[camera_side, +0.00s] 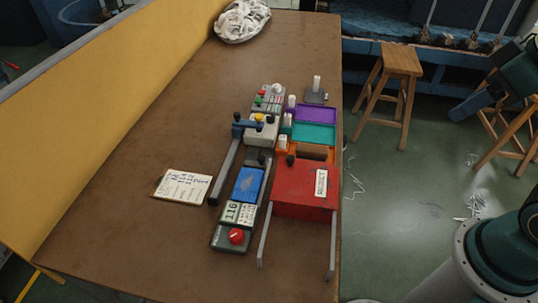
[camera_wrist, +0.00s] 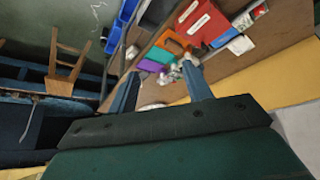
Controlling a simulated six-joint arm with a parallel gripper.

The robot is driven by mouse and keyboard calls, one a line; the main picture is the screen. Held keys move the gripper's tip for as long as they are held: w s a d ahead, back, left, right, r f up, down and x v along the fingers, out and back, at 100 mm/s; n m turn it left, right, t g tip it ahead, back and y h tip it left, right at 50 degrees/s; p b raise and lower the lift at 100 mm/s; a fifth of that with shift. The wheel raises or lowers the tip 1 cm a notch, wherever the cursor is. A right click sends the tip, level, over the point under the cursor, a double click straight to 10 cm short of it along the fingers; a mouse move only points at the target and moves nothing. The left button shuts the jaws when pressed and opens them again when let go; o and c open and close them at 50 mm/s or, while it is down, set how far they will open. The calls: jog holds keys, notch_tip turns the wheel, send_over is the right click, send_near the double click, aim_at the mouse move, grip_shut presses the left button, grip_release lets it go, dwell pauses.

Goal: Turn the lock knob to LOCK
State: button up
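A red knob (camera_side: 236,236) sits on the front end of a long grey unit (camera_side: 232,246) on the table. A yellow knob (camera_side: 259,118) tops a pale box farther back, and a black knob (camera_side: 291,160) is by the rear left of a red box (camera_side: 300,192). The labels are too small to tell which is the lock knob or how it is set. The red box also shows in the wrist view (camera_wrist: 206,22). My gripper (camera_wrist: 162,68) has its two fingers apart with nothing between them, away from the knobs.
A white card (camera_side: 182,187) lies left of the unit. Purple (camera_side: 315,114) and teal (camera_side: 313,133) trays are behind the red box. A basket of white cloth (camera_side: 242,18) is at the far end. The table's left half is mostly clear; a stool (camera_side: 402,62) stands on the floor.

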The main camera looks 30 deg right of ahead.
jog(key=w+a+r+n+g+y, duration=0.1)
jog(key=w+a+n+g, duration=0.1)
jog(key=w+a+n, duration=0.6)
jog(key=n+g+h, duration=0.1)
jog(key=n+g, duration=0.3)
jog(key=n, duration=1.3)
send_over(236, 233)
notch_tip(236, 233, down, 16)
jog(key=f, duration=0.1)
jog(key=shift+r, duration=0.25)
notch_tip(236, 233, down, 14)
jog(key=shift+r, duration=0.1)
jog(key=shift+c, duration=0.4)
